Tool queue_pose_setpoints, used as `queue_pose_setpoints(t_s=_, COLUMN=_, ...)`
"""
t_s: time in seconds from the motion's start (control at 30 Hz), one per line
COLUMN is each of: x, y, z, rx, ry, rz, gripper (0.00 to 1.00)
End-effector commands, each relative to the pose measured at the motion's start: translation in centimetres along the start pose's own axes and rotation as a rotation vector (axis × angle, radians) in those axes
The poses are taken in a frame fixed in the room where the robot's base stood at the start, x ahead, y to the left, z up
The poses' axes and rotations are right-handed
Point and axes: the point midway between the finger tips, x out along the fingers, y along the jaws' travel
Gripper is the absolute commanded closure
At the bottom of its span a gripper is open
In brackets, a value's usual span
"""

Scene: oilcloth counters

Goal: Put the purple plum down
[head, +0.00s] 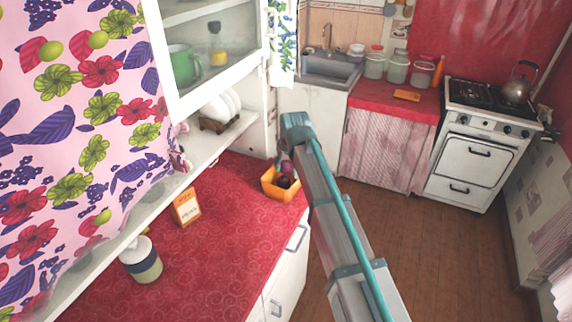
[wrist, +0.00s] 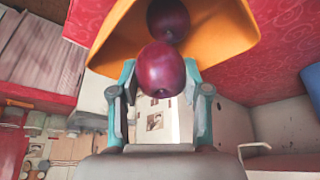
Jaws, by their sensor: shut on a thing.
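A purple plum (wrist: 160,72) is between the fingers of my gripper (wrist: 160,80), which is shut on it. A second dark purple plum (wrist: 167,18) shows beyond it, against the inside of an orange container (wrist: 225,30). In the head view the orange container (head: 271,188) stands near the right edge of the red counter. My gripper (head: 287,168) is right over it there, with purple fruit (head: 284,181) showing at its opening. I cannot tell whether the held plum touches anything in the container.
On the red counter (head: 225,240) are an orange-and-white box (head: 186,207) and a lidded jar (head: 141,260). A shelf with dishes (head: 222,108) and a glass cabinet (head: 205,60) hang behind. Bare counter lies left of the container; its front edge drops to the floor.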

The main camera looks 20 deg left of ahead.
Motion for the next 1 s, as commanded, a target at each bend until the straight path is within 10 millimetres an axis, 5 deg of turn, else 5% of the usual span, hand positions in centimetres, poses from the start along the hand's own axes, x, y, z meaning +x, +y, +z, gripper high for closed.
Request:
queue_pose_setpoints(t_s=0.6, x=1.5, y=0.0, z=0.7, rx=-0.001, ry=0.0, rz=0.0, gripper=0.88)
queue_pose_setpoints(t_s=0.63, x=1.5, y=0.0, z=0.7, rx=-0.001, ry=0.0, rz=0.0, gripper=0.52)
queue_pose_setpoints(t_s=0.7, x=1.5, y=0.0, z=0.7, rx=-0.001, ry=0.0, rz=0.0, gripper=0.4)
queue_pose_setpoints(t_s=0.8, x=1.5, y=0.0, z=0.7, rx=-0.001, ry=0.0, rz=0.0, gripper=0.28)
queue_pose_setpoints(t_s=1.0, x=1.4, y=0.0, z=0.7, rx=-0.001, ry=0.0, rz=0.0, gripper=0.28)
